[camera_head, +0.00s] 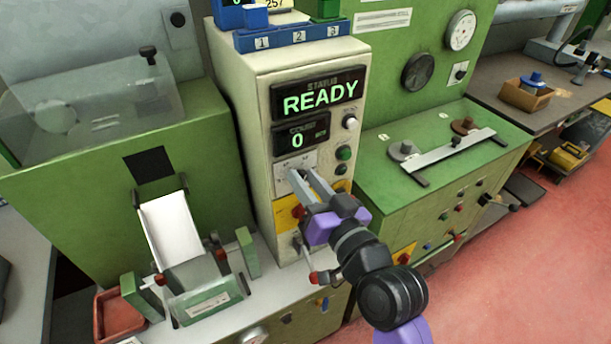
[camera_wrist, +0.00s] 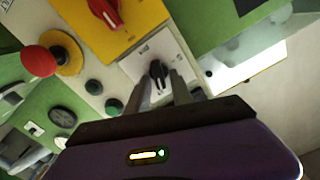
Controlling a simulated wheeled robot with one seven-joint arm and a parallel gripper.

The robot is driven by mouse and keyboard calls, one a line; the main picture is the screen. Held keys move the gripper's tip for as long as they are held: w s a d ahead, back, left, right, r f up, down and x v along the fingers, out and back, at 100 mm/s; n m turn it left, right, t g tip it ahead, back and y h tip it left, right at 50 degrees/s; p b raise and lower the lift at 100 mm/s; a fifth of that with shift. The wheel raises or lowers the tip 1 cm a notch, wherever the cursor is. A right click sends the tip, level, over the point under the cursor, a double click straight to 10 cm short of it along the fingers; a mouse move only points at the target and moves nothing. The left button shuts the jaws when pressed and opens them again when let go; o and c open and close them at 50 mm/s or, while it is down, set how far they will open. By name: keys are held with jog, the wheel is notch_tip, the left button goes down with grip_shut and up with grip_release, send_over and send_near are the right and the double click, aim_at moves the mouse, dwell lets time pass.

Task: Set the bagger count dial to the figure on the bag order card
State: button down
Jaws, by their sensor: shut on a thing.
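The count dial is a small black knob (camera_wrist: 157,74) on a white plate (camera_wrist: 143,62) in the wrist view. My gripper (camera_wrist: 160,82) has its two fingers on either side of the knob and is shut on it. In the head view my gripper (camera_head: 301,178) reaches the white plate (camera_head: 284,165) on the cream bagger cabinet (camera_head: 258,140), and its fingers hide the knob. The dial's marks are too small to read. The count display (camera_head: 300,139) shows 0. A card (camera_head: 279,4) reading 257 is partly cut off at the top edge; I cannot tell whether it is the bag order card.
The status display (camera_head: 319,92) reads READY. A yellow plate with a red switch (camera_wrist: 104,12) and a red mushroom button (camera_wrist: 40,62) are close to my gripper. A white chute (camera_head: 170,226) stands left.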

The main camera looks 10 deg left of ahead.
jog(key=shift+m, duration=0.7)
jog(key=shift+d+p, duration=0.1)
jog(key=shift+p, duration=0.2)
jog(key=c, duration=1.4)
grip_release()
jog(key=shift+c, duration=0.2)
jog(key=shift+s+d+f, duration=0.1)
jog(key=shift+s+d, duration=0.15)
jog(key=shift+s, duration=0.05)
jog(key=b+v, duration=0.1)
jog(key=v, duration=0.6)
jog(key=shift+b, duration=0.3)
